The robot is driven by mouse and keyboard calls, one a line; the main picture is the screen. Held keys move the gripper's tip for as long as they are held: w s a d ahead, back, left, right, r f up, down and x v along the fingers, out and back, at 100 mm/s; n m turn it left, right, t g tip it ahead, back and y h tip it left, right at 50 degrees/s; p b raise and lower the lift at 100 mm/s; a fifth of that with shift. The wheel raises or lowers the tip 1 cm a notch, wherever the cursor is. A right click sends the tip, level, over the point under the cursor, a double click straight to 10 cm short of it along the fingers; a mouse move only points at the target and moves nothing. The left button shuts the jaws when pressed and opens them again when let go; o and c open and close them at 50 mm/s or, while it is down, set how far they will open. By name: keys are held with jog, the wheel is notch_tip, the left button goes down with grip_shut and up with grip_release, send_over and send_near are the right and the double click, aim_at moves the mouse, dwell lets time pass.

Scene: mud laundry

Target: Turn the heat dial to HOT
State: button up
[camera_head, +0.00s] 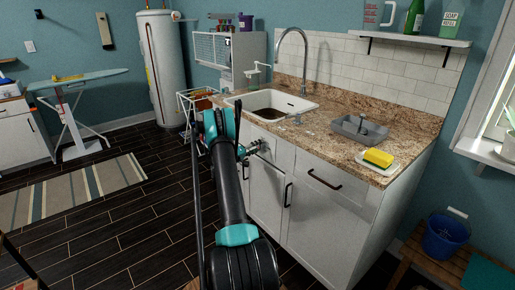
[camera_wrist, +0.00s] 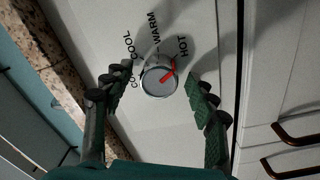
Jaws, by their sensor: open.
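The heat dial (camera_wrist: 158,83) is a round pale knob with a red pointer on a white panel. Lettering arcs around it: COOL, WARM and HOT are readable, and a further word at the left is partly hidden. The red pointer slants up and right, on the side of the HOT label (camera_wrist: 182,47). My gripper (camera_wrist: 159,76) is open, with one dark green finger pad on each side of the dial. Both pads look apart from the knob. In the head view my gripper (camera_head: 257,148) is at the white cabinet front below the sink, and the dial cannot be made out.
The granite counter (camera_head: 335,137) overhangs the cabinet just above my gripper. Dark handles (camera_head: 288,194) stick out from the cabinet doors and drawer at right. A grey tray (camera_head: 360,129) and a yellow sponge (camera_head: 378,158) sit on the counter. The floor at left is open.

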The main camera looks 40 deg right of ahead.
jog(key=a, duration=1.2)
jog(key=shift+s+f, duration=0.2)
jog(key=shift+s, duration=0.25)
jog(key=s+a+r+n+t+y, duration=0.1)
jog(key=s+a+r+y, duration=0.4)
jog(key=a+r, duration=0.2)
jog(key=s+a+r+n+t+y, duration=0.1)
jog(key=s+a+y, duration=0.7)
jog(key=s+a, duration=1.1)
notch_tip(320, 180, up, 2)
jog(key=shift+s+a+r+n+t, duration=0.2)
jog(key=shift+s+n+t, duration=0.1)
jog(key=shift+s+n, duration=0.25)
jog(key=s+a+f+y, duration=0.1)
jog(key=s+a, duration=0.3)
jog(key=s+a+f+n+y, duration=0.1)
jog(key=s+a+y, duration=0.1)
jog(key=s+a, duration=0.2)
jog(key=s+a+f+y, duration=0.1)
jog(key=s+a+y, duration=0.1)
jog(key=s+a, duration=0.2)
jog(key=shift+s+a+f+n, duration=0.1)
jog(key=shift+s+n, duration=0.05)
jog(key=shift+s, duration=0.5)
jog(key=shift+s+a+f+n, duration=0.1)
jog(key=shift+s, duration=0.5)
jog(key=shift+c, duration=0.2)
